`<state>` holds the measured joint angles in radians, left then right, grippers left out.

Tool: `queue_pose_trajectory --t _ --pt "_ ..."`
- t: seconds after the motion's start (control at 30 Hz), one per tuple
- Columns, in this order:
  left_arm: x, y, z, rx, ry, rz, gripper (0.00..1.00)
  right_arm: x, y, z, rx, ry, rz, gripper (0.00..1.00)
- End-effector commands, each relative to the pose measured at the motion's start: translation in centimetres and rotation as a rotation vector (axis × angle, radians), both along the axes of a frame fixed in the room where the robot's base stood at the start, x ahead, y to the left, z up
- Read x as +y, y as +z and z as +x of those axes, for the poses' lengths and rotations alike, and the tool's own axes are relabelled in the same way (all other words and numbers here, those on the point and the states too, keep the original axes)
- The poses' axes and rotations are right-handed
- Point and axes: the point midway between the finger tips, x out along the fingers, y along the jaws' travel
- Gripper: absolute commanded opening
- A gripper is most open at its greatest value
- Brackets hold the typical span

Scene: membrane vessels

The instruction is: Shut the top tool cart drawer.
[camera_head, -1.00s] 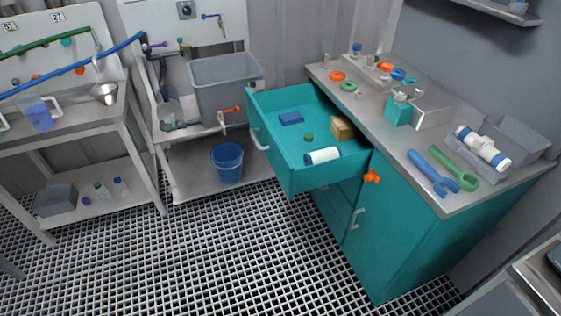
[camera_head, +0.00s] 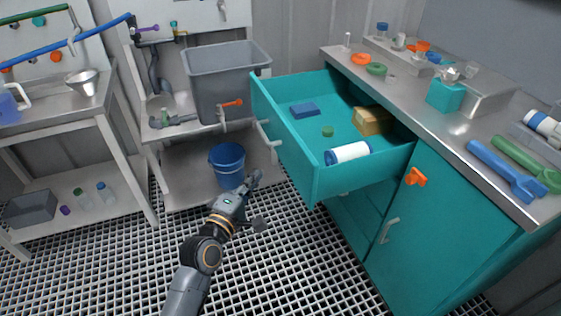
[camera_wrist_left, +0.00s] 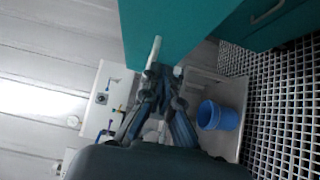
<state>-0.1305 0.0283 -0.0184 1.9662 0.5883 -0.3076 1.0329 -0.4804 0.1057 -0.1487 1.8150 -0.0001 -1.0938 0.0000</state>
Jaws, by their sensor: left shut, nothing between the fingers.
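The top drawer (camera_head: 300,168) of the teal tool cart (camera_head: 440,225) is pulled far out toward the left. It holds a blue block (camera_head: 304,110), a small green piece (camera_head: 328,131), a yellow-brown box (camera_head: 371,120) and a white roll with blue ends (camera_head: 348,153). Its pale bar handle (camera_head: 268,134) is on the front face. My left gripper (camera_head: 256,178) is shut and empty, in front of and below the handle, apart from it in the head view. In the left wrist view the gripper (camera_wrist_left: 163,72) appears near the handle (camera_wrist_left: 152,52); contact is unclear. My right gripper is not seen.
A blue bucket (camera_head: 228,164) stands on the low shelf behind my left gripper. A grey sink tub (camera_head: 226,78) is above it. The cart top (camera_head: 455,112) carries tools and rings. An orange knob (camera_head: 415,177) sticks out from the cart. The grated floor in front is open.

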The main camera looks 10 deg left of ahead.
Motion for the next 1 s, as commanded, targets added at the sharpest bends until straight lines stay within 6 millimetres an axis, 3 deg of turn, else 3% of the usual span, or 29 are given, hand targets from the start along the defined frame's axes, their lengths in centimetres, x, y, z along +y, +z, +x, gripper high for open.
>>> queue_pose_trajectory --t 0.1,0.3,0.6,1.0 --pt "-0.6 0.0 2.8 -0.003 0.0 -0.001 0.0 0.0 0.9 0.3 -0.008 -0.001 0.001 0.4" --pt "-1.9 -0.1 6.3 0.001 -0.002 -0.004 0.0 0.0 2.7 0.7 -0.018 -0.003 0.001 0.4" --pt "-4.3 -0.1 7.9 0.002 0.0 0.0 0.0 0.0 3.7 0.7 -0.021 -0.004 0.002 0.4" --pt "-4.4 -0.1 7.9 0.002 0.0 0.002 0.0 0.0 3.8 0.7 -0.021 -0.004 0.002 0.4"
